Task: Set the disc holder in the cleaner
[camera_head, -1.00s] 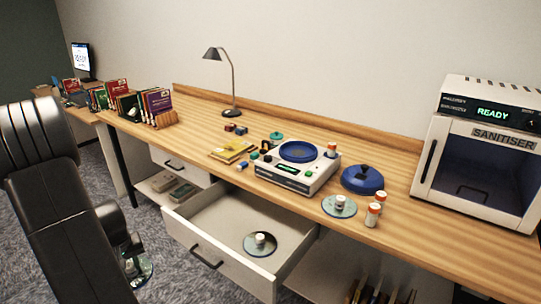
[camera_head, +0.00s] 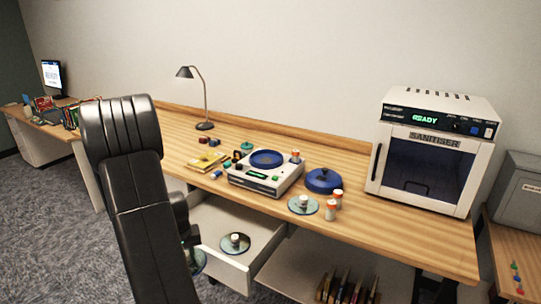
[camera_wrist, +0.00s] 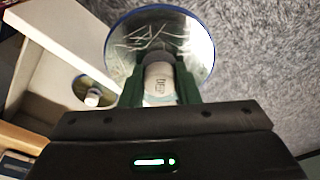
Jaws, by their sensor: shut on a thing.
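My gripper (camera_wrist: 160,88) is shut on the white, labelled knob (camera_wrist: 158,75) of a disc holder, which carries a scratched, shiny disc (camera_wrist: 190,40) with a blue rim. It hangs over the grey carpet, beside the open drawer. In the head view my arm hides most of the gripper, and only part of the held disc (camera_head: 198,262) shows. The white cleaner (camera_head: 262,184) stands on the desk with an open round blue basin (camera_head: 267,158). A blue lid (camera_head: 322,182) lies to its right.
A second disc with a white knob (camera_head: 235,243) lies in the open drawer (camera_head: 215,268). A lamp (camera_head: 205,100) stands behind.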

